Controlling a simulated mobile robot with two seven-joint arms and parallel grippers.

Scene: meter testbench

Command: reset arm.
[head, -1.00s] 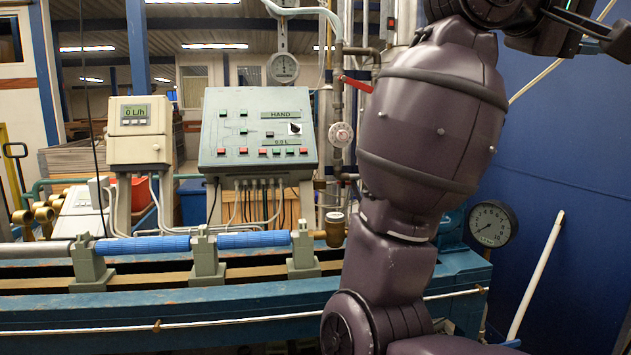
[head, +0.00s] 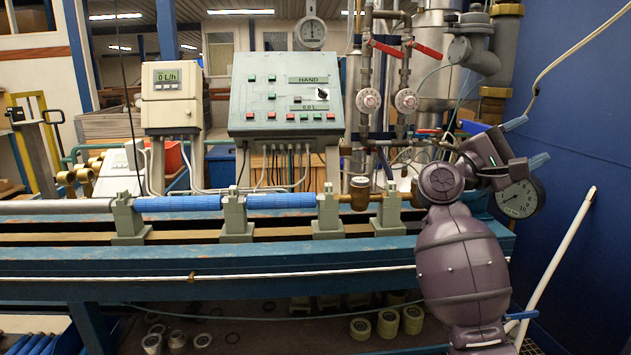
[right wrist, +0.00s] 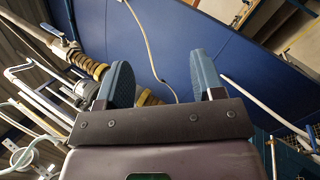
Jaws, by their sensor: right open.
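My right arm is purple and rises from the bottom right of the head view, bent at the joint. My right gripper (head: 527,141) is at the right, in front of the blue wall, with its two blue fingers spread and nothing between them. My left gripper is not in view.
A round pressure gauge (head: 519,198) is close beside my right gripper. Pipes with red-handled valves (head: 424,48) stand behind the bench (head: 60,262). A control panel (head: 285,93) and a flow display (head: 171,97) are farther left. A white pole (head: 558,250) leans at the right.

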